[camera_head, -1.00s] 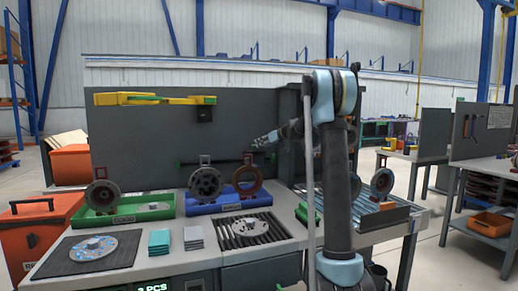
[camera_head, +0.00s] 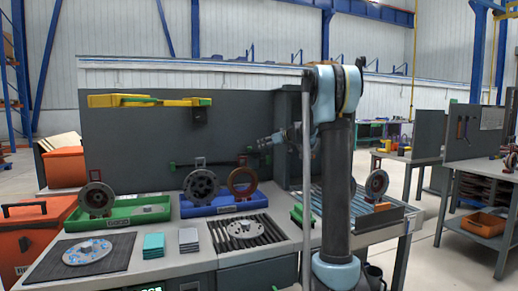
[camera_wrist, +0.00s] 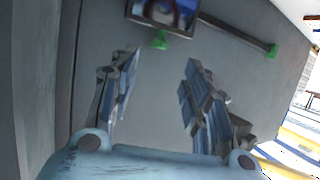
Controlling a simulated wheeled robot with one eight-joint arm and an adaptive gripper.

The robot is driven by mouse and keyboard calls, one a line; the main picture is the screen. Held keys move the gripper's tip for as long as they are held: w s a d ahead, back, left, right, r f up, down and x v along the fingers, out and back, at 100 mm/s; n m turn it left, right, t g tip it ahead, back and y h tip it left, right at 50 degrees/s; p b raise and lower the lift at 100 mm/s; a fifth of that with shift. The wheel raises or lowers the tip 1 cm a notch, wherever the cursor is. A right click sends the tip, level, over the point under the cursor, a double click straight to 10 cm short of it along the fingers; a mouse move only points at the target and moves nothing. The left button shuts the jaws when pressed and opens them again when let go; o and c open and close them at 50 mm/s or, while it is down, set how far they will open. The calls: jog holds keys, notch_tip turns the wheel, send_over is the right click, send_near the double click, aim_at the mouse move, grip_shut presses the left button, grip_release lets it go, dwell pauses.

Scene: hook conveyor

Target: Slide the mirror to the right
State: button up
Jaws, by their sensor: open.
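The mirror (camera_wrist: 165,10) shows at the top of the wrist view as a dark-framed panel with a reflective face, cut off by the picture edge. It sits by a dark rail (camera_wrist: 232,34) with a green end piece (camera_wrist: 272,51) to its right. Another green piece (camera_wrist: 160,40) is just below the mirror. My gripper (camera_wrist: 160,75) is open and empty, its fingers apart below the mirror and not visibly touching it. In the head view my gripper (camera_head: 262,144) is in front of the bench's grey back panel; I cannot make out the mirror clearly there.
Below my gripper, a blue tray (camera_head: 222,208) holds two ring parts, and a green tray (camera_head: 130,216) holds another. A slatted plate with a disc (camera_head: 246,228) lies at the front. A dark panel (camera_head: 288,135) closes the bench's right side.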

aim_at(251, 148)
jog(key=s+d+f+t+y, duration=0.2)
jog(key=s+d+f+t, duration=0.1)
jog(key=s+d+f, duration=0.1)
jog(key=x, duration=1.7)
jog(key=shift+a+r, duration=0.1)
jog(key=shift+a, duration=0.2)
